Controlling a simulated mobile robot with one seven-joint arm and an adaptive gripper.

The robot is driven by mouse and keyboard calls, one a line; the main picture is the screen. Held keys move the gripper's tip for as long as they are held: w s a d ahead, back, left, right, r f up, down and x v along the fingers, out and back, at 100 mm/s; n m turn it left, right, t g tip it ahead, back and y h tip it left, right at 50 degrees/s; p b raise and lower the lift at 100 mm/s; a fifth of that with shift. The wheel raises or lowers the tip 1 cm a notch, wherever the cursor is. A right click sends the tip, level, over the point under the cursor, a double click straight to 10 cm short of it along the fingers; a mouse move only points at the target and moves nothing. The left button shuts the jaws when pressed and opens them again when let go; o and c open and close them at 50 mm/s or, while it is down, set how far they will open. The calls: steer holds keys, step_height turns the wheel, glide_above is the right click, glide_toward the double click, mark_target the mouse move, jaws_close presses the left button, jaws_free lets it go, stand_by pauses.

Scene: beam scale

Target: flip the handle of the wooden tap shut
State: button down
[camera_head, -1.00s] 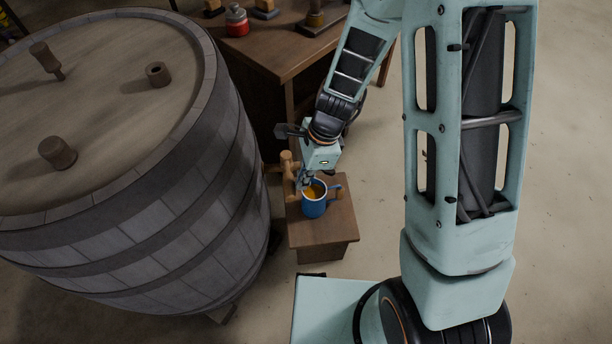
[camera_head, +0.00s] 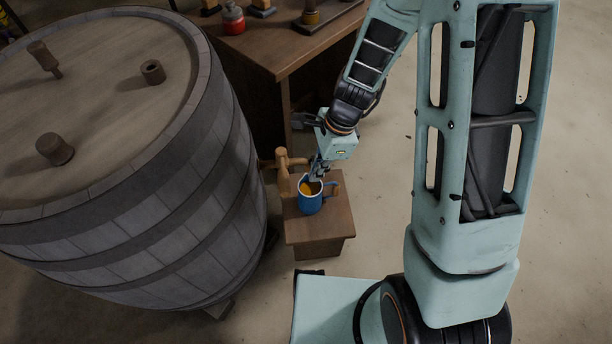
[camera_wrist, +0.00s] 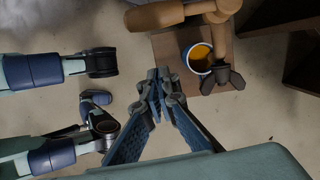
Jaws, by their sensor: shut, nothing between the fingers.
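The wooden tap (camera_head: 283,161) juts right from the barrel over a small wooden stand (camera_head: 325,229). In the wrist view its tan body (camera_wrist: 152,17) shows at the top, with a pipe-like part (camera_wrist: 219,43) crossing near the mug. A dark lobed piece (camera_wrist: 225,80) sits at that part's lower end; I cannot tell if it is the handle. A blue mug (camera_head: 311,205) with orange liquid stands on the stand, and it also shows in the wrist view (camera_wrist: 190,56). My gripper (camera_head: 315,178) is shut and empty, close above the mug. Its fingertips (camera_wrist: 159,78) are left of the dark piece.
A large barrel (camera_head: 200,190) with pegs on top fills the left. A wooden table (camera_head: 275,50) with a red jar (camera_head: 233,19) stands behind. The floor (camera_head: 378,215) right of the stand is open.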

steer(key=p+v, duration=0.1)
steer(key=v, duration=0.7)
steer(key=shift+r+p, duration=0.2)
steer(key=shift+p, duration=0.1)
steer(key=shift+a, duration=0.1)
